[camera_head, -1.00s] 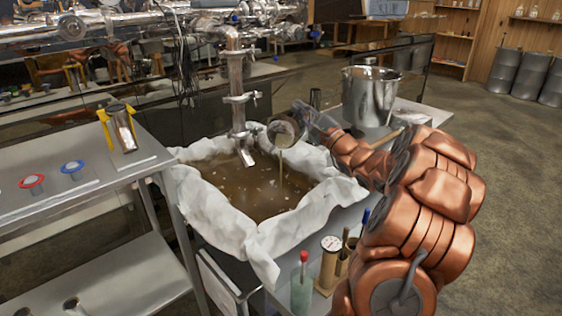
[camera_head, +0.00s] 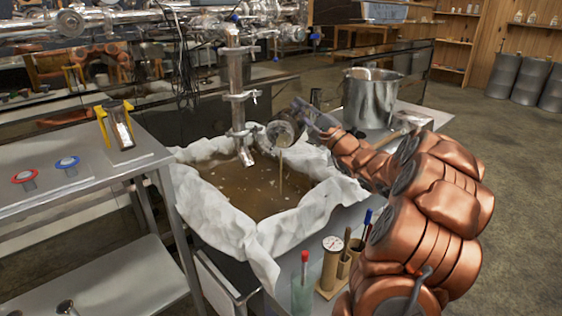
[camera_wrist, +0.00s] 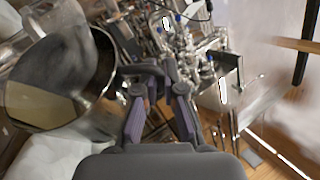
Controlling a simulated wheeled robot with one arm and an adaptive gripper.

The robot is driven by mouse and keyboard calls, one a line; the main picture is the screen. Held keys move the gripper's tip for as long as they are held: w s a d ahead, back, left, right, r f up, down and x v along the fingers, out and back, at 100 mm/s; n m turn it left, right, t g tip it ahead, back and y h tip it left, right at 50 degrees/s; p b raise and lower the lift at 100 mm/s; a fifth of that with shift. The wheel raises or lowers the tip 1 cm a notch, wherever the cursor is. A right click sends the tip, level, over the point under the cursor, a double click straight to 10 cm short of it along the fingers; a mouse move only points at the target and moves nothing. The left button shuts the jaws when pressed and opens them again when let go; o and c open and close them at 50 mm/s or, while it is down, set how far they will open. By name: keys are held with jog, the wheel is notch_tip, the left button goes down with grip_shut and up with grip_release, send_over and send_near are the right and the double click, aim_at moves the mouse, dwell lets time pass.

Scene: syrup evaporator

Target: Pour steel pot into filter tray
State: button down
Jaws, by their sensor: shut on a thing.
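The steel pot (camera_head: 281,133) is tipped over the filter tray, its mouth facing down and left. A thin brownish stream falls from it into the tray. The filter tray (camera_head: 222,218) is lined with crumpled white cloth and holds brown liquid with pale flecks. My gripper (camera_head: 304,112) is shut on the pot at its right side, above the tray's far right part; the exact grip is hard to see. In the wrist view, the pot (camera_wrist: 62,78) fills the left side, beside the gripper's fingers (camera_wrist: 157,92), with white cloth below it.
A steel downpipe (camera_head: 238,95) hangs close left of the pot. A large steel bucket (camera_head: 371,102) stands behind my arm. A cup with a red-topped tool (camera_head: 303,290) and other small tools stand at the tray's front right. A metal side table (camera_head: 80,195) is at left.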

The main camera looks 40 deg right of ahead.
jog(key=shift+s+a+r+n+y+b, duration=0.1)
jog(key=shift+s+a+n+y+b, duration=0.45)
jog(key=shift+b, duration=0.55)
jog(key=shift+a+r+n+y+b, duration=0.15)
jog(key=shift+n+y+b, duration=0.2)
jog(key=shift+n+b, duration=0.6)
jog(key=shift+r, duration=0.1)
